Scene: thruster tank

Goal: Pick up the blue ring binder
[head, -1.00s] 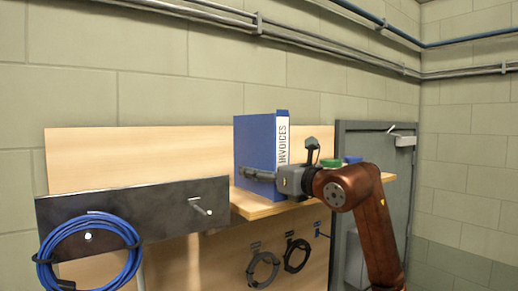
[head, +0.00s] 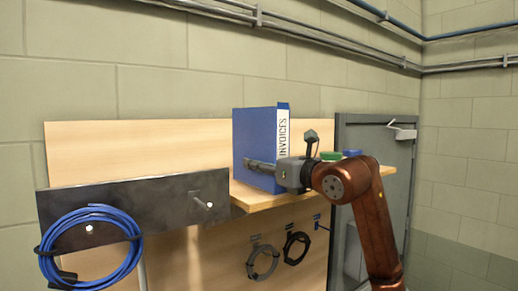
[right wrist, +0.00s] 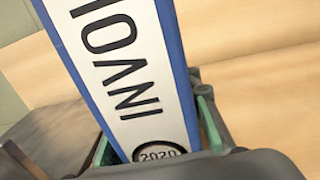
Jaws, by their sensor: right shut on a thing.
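The blue ring binder (head: 254,140) stands upright on the wooden shelf (head: 252,202), its white "INVOICES" label facing right. My right gripper (head: 262,166) reaches in from the right and is shut on the lower part of the binder's spine. In the right wrist view the binder (right wrist: 180,60) rises between the green-padded fingers (right wrist: 155,140), one on each side of the spine. A round "2020" mark shows low on the spine, near the gripper. I cannot see any gap between the binder and the shelf. My left gripper is not in view.
A green item (head: 331,155) and a blue item (head: 352,152) lie on the shelf behind my right wrist. A coiled blue cable (head: 90,245) hangs on a dark metal plate (head: 165,195) at left. Dark coils (head: 297,246) hang below the shelf.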

